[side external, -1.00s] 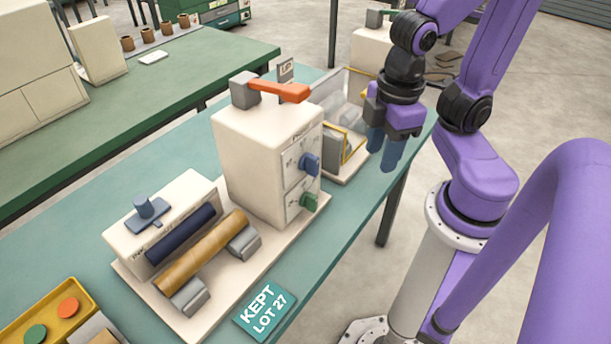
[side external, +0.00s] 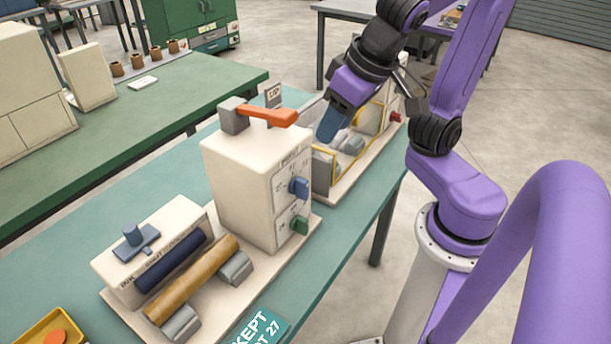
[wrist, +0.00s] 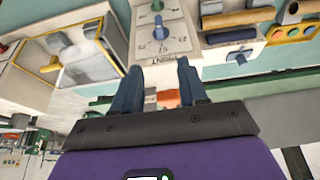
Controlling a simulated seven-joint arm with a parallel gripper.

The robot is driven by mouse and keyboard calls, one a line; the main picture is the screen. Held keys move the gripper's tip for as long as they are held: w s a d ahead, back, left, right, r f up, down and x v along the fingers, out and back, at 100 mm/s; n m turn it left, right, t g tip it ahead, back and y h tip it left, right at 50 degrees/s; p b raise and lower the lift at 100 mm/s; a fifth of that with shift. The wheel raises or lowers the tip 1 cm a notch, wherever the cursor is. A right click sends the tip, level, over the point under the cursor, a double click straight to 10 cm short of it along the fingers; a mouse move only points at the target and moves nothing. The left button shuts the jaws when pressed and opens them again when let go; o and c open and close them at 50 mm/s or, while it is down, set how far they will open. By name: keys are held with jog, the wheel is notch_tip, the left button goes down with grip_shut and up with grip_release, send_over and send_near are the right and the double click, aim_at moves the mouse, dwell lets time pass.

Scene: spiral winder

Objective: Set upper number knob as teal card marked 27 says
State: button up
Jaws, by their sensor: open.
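The cream winder box (side external: 245,190) stands on the teal bench. Its right face carries a blue knob (side external: 299,187) above a green knob (side external: 299,225). In the wrist view the blue knob (wrist: 161,34) sits on a white dial plate with marks too small to read surely, and the green knob (wrist: 156,5) is at the top edge. The teal card (side external: 262,328) lies at the bench front, cut off by the frame; "KEPT" and "27" show. My gripper (side external: 328,135) is open and empty, tilted, behind and right of the box, apart from both knobs; its fingers (wrist: 159,66) flank the wrist view's middle.
An orange lever (side external: 268,115) tops the box. A clear-walled unit with yellow edging (side external: 335,165) stands close behind it, below my gripper. Rollers (side external: 195,280) lie in front left. Open floor lies right of the bench.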

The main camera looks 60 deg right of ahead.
aim_at(304, 180)
jog(key=x, duration=1.6)
jog(key=shift+s, duration=0.1)
grip_shut()
